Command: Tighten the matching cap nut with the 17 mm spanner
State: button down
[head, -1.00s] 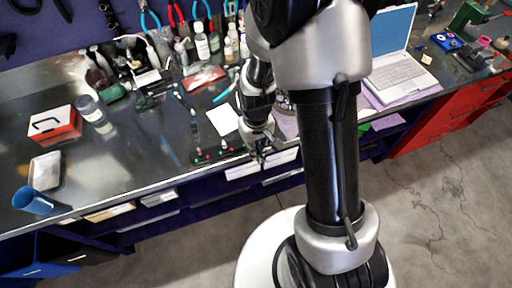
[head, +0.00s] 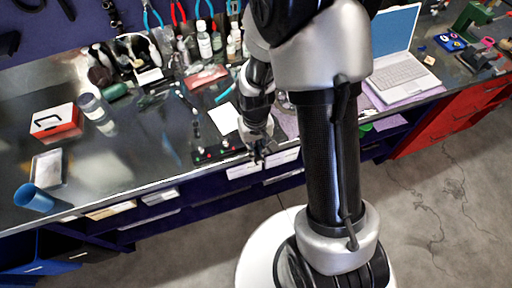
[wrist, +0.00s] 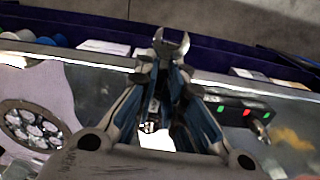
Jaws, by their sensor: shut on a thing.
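My gripper (head: 261,150) is over the front edge of the workbench in the head view, fingers pointing down. In the wrist view my gripper (wrist: 168,85) is shut on a metal spanner (wrist: 172,43), whose open-ended head sticks out beyond the fingertips. The rest of the spanner is mostly hidden by the fingers. A black block (wrist: 235,108) with red and green lights is to the right of the fingers; this block also shows in the head view (head: 215,153). I cannot clearly make out the cap nuts or any size mark on the spanner.
A bike cassette (wrist: 32,125) lies on a mauve mat at left in the wrist view. White paper (head: 225,118), a laptop (head: 402,75), a red-and-white box (head: 57,122) and a blue cup (head: 34,198) are on the workbench (head: 120,165). Its left-centre is fairly clear.

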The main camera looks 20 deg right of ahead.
jog(key=shift+w+a+m, duration=0.2)
jog(key=shift+a+m, duration=0.45)
jog(key=shift+m, duration=0.65)
jog(key=shift+w+a+m, duration=0.15)
jog(key=shift+a+m, duration=0.45)
jog(key=shift+m, duration=0.7)
dwell(1.6)
jog(key=shift+r, duration=0.15)
jog(key=shift+r, duration=0.3)
jog(key=shift+r+p, duration=1.05)
jog(key=shift+r, duration=0.05)
jog(key=r+p, duration=0.1)
jog(key=s+r+p, duration=0.2)
jog(key=r, duration=0.1)
dwell(0.7)
dwell(0.4)
